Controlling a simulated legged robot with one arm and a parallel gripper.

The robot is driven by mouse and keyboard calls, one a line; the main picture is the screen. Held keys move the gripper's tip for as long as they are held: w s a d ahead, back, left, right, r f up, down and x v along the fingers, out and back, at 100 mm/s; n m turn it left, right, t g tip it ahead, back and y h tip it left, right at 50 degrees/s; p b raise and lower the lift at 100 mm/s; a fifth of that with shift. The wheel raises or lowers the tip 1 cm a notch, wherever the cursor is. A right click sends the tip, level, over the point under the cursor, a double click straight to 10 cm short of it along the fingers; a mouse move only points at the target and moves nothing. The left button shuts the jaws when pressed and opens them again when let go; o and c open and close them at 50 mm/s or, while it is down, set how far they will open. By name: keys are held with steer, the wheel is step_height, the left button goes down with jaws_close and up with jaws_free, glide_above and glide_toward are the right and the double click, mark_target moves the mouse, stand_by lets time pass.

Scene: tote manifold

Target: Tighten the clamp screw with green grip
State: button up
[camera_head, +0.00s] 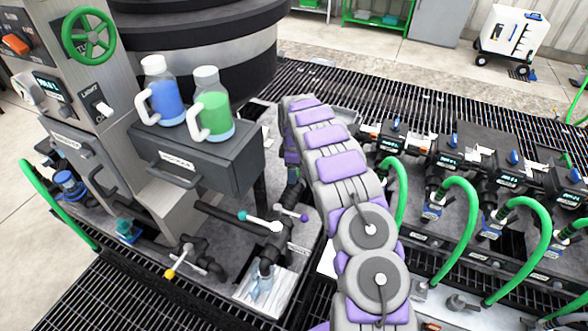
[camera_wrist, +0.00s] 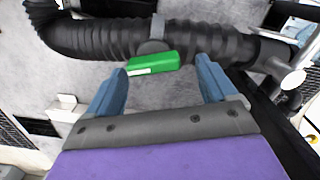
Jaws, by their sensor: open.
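The green grip (camera_wrist: 153,63) of the clamp screw shows in the wrist view as a short bar with a pale strip on its near-left edge. It sits beside a grey clamp band (camera_wrist: 151,45) around a black corrugated hose (camera_wrist: 95,38). My gripper (camera_wrist: 163,68) is open, its two blue fingers pointing at the hose. The grip lies between and just beyond the fingertips, nearer the left one; I cannot tell whether they touch. In the head view my arm reaches away from me, and its far end, my gripper and the green grip cannot be made out.
Blue (camera_head: 167,103) and green (camera_head: 213,113) bottles stand on a grey box (camera_head: 235,165) left of my arm. Handled valves (camera_head: 262,222) stand close on the arm's left. Green hoses (camera_head: 460,190) and a manifold (camera_head: 470,165) fill the right. A white pipe end (camera_wrist: 294,79) is right of my gripper.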

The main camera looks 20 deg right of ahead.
steer(key=shift+d, duration=1.1)
steer(key=c, duration=0.5)
steer(key=shift+a, duration=0.6)
steer(key=c, duration=0.6)
steer(key=shift+o, duration=0.2)
steer(key=shift+d, duration=0.1)
steer(key=shift+r, duration=0.1)
